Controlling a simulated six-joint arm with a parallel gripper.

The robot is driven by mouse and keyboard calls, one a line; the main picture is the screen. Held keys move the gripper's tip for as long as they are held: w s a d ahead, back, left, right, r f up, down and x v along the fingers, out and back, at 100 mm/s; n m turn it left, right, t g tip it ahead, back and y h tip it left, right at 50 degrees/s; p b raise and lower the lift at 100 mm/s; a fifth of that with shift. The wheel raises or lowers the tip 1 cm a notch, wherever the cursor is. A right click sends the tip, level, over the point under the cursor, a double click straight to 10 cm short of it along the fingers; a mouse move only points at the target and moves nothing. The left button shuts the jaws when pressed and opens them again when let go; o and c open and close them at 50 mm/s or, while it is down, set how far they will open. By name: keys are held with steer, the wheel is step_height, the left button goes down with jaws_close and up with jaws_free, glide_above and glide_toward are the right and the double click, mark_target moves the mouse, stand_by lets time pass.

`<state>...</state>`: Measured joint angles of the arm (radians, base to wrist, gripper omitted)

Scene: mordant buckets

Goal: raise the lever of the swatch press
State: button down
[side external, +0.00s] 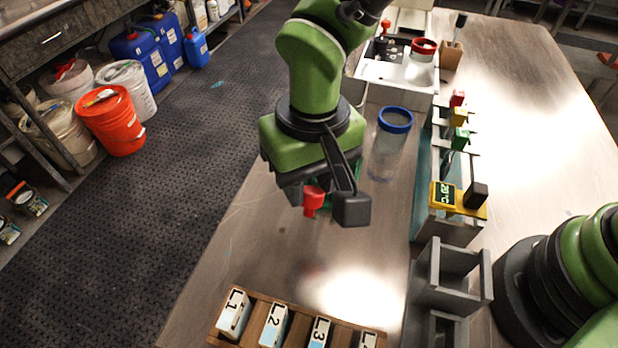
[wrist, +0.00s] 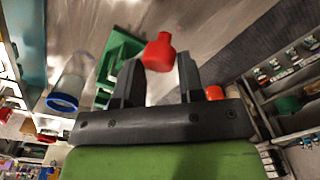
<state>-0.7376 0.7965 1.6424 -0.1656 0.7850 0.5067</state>
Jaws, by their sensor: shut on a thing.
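The red knob (side external: 313,199) of the swatch press lever sits at my gripper (side external: 326,203) in the side view, partly covered by the fingers. In the wrist view the red knob (wrist: 158,52) lies between the fingertips of my gripper (wrist: 160,70), and the gripper is shut on it. The green body of the swatch press (wrist: 121,58) shows beside and behind the left finger. In the side view my gripper hides most of the press, so the lever's angle is hard to tell.
A clear jar with a blue rim (side external: 390,148) stands close to the right of my gripper. A grey bath with a yellow display (side external: 445,194) is farther right. A wooden rack (side external: 256,327) of labelled blocks is at the front. The table between rack and gripper is clear.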

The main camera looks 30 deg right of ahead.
steer(key=shift+d+f, duration=0.3)
steer(key=shift+d, duration=0.25)
steer(key=c, duration=0.8)
jaws_free()
steer(key=shift+r, duration=5.05)
